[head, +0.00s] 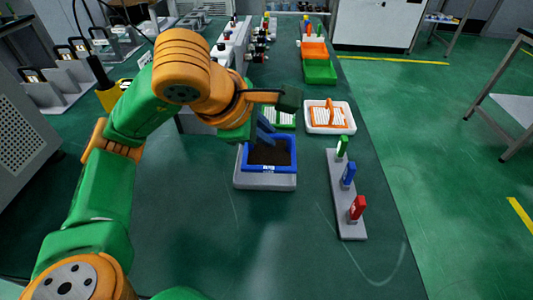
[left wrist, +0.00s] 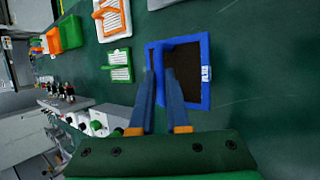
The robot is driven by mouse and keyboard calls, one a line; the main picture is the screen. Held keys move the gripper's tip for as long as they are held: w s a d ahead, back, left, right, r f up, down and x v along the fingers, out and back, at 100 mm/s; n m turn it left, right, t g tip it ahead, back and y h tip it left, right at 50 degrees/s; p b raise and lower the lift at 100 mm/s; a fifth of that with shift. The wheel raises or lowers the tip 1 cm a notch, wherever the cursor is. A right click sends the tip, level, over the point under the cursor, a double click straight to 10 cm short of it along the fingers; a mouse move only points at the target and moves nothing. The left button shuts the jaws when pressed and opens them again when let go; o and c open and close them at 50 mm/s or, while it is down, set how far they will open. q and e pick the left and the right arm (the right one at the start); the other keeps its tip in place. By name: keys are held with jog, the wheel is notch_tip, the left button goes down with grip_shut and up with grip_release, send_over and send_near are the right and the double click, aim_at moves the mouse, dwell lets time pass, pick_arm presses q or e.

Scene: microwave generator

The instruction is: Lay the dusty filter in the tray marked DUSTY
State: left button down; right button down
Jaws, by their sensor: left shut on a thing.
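The dusty filter (head: 283,156) has a bright blue frame, a dark brown face and a small white label that I cannot read. It also shows in the left wrist view (left wrist: 190,75). My left gripper (head: 264,124) is above its far side, fingers pointing down, shut on its handle; the grip is partly hidden. The fingers also show in the left wrist view (left wrist: 160,78). A pale grey tray (head: 265,182) shows under the filter's near edge. I cannot tell whether they touch, and I read no marking on it. My right gripper is not in view.
A white tray (head: 350,128) with an orange-handled filter stands behind right, beside a green-framed filter (head: 286,124). A grey rack (head: 344,205) with green, blue and red pieces stands right. Orange and green bins (head: 319,72) are farther back. The near table is clear.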

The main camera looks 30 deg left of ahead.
aim_at(262, 149)
pick_arm(q)
jog(key=w+f, duration=0.1)
jog(key=w+a+f, duration=0.1)
jog(key=f, duration=0.1)
jog(key=a+f, duration=0.1)
jog(key=f, duration=0.1)
jog(key=shift+w+a+b, duration=0.15)
jog(key=shift+w+b, duration=0.2)
jog(key=shift+w, duration=0.05)
jog(key=f, duration=0.1)
jog(key=f+b, duration=0.1)
jog(key=f, duration=0.1)
jog(key=shift+w+a, duration=0.2)
jog(key=shift+f, duration=0.25)
jog(key=c, duration=1.3)
grip_release()
jog(key=o, duration=0.4)
